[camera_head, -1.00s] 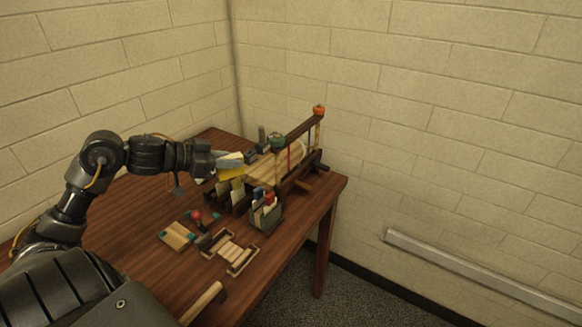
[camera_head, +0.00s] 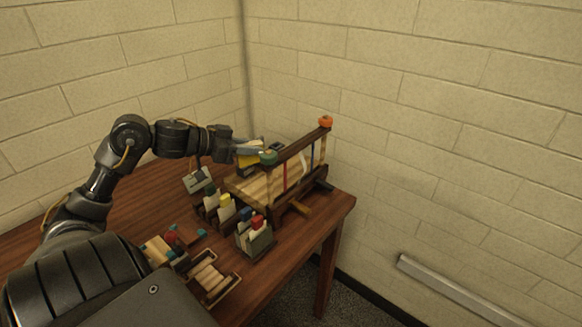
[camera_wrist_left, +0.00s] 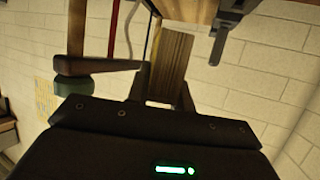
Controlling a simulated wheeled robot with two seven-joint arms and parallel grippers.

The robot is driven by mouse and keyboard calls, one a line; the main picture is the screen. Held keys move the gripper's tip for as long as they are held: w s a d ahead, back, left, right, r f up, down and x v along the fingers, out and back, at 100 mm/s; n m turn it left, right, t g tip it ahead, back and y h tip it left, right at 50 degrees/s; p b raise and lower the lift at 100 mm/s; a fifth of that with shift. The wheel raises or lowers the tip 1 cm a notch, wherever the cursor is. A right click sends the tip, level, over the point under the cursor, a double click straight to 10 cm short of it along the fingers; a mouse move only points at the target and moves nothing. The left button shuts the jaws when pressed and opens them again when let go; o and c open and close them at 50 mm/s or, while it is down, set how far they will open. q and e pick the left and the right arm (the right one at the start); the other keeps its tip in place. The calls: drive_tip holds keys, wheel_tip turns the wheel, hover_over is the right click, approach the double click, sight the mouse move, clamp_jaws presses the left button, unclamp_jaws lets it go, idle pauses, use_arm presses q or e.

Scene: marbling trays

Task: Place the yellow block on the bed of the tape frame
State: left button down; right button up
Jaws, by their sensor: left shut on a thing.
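The tape frame stands at the right of the table in the head view, with a dark top rail (camera_head: 300,138), an orange knob (camera_head: 325,121), a green knob (camera_head: 268,157) and a pale slatted bed (camera_head: 252,189). My left gripper (camera_head: 250,152) is shut on the yellow block (camera_head: 249,161), held above the table behind the green knob. The knob and rail partly hide the block and fingertips. In the left wrist view, a brownish grained piece (camera_wrist_left: 171,65) shows between the fingers, with the green knob (camera_wrist_left: 73,89) to the left. My right gripper is not in view.
Card holders (camera_head: 256,240) with coloured tabs stand in front of the frame. A small tray of pale sticks (camera_head: 210,280) lies near the table's front edge. A grey item (camera_head: 198,180) sits left of the frame. The left part of the table is largely bare.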

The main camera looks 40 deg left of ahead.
use_arm(q)
drive_tip(key=x, duration=0.7)
drive_tip(key=p+x, duration=0.1)
drive_tip(key=x, duration=0.2)
drive_tip(key=shift+w+d+f, duration=0.1)
drive_tip(key=shift+w+f, duration=0.1)
drive_tip(key=shift+f, duration=0.3)
drive_tip(key=shift+s+f+p+x, duration=0.1)
drive_tip(key=shift+f+x, duration=0.05)
drive_tip(key=shift+x, duration=0.6)
drive_tip(key=shift+s+f+p+x, duration=0.1)
drive_tip(key=shift+f+x, duration=0.1)
drive_tip(key=shift+x, duration=0.6)
drive_tip(key=shift+f+p+x, duration=0.1)
drive_tip(key=shift+f+x, duration=0.05)
drive_tip(key=shift+x, duration=0.6)
drive_tip(key=shift+s, duration=0.1)
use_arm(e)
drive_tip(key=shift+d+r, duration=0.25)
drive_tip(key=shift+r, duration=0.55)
use_arm(q)
drive_tip(key=shift+f, duration=0.1)
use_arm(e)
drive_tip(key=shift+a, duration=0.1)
use_arm(q)
drive_tip(key=c, duration=1.2)
unclamp_jaws()
drive_tip(key=shift+c, duration=0.2)
